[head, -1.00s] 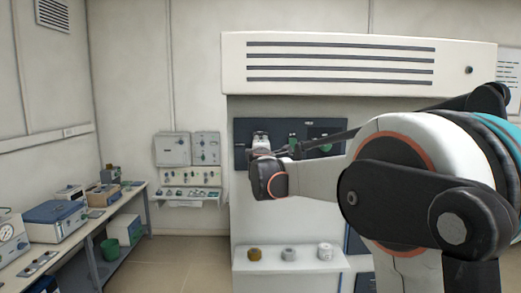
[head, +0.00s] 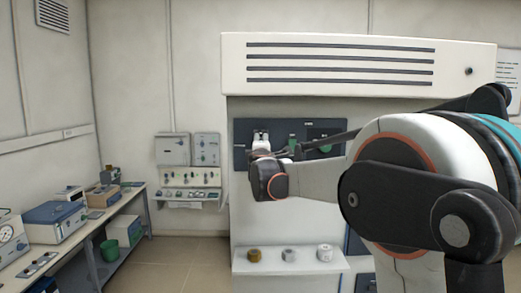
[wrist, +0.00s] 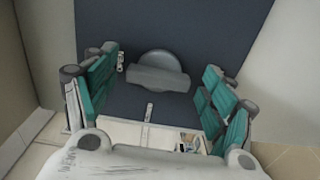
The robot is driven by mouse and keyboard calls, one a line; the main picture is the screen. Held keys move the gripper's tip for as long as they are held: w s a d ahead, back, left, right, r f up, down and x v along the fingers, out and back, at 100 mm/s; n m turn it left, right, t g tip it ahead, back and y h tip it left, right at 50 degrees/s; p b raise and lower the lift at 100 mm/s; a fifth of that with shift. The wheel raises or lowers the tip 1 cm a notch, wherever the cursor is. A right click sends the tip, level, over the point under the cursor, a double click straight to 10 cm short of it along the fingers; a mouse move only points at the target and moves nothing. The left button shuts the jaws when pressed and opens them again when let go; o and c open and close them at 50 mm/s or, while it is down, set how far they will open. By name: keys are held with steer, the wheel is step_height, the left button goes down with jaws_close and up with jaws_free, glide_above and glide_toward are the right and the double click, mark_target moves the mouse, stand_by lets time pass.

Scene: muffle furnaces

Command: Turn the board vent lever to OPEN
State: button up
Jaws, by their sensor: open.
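The dark blue board (head: 242,140) is on the front of the white cabinet. In the wrist view its panel (wrist: 180,25) fills the background. The vent lever (wrist: 158,77), a grey bar on a round grey hub, lies roughly crosswise, slightly tilted. My gripper (wrist: 160,82) is open, with its teal-padded fingers to the left and right of the lever. The bar appears between them without visible contact; the exact depth gap is unclear. In the head view my gripper (head: 261,137) is in front of the board's left part and hides the lever. The small label markings are unreadable.
A green knob (head: 326,144) is on the board's right, partly behind my arm. A white ledge (head: 290,265) below carries several small knob-like pieces. A white vented hood (head: 350,63) overhangs the board. A bench with instruments stands at the left, with open floor between.

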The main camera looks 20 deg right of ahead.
steer(key=v, duration=1.2)
steer(key=s+f+m+g+b, duration=0.3)
steer(key=s+f+m+b, duration=0.3)
steer(key=s+f+b, duration=0.7)
steer(key=s+a+f+m+g+y+b, duration=0.2)
steer(key=s+a+f+b, duration=0.2)
steer(key=s+f, duration=0.4)
steer(key=s+a+f+m+g+y+b, duration=0.2)
steer(key=s+f, duration=0.6)
steer(key=f, duration=1.1)
steer(key=s+a+f+m+g+y+b, duration=0.2)
steer(key=s+a+f+b, duration=0.5)
steer(key=f, duration=0.7)
steer(key=shift+s+m+g+y+b, duration=0.3)
steer(key=shift+s+m+y+b, duration=0.2)
steer(key=shift+s+m+b, duration=0.15)
steer(key=shift+f, duration=0.1)
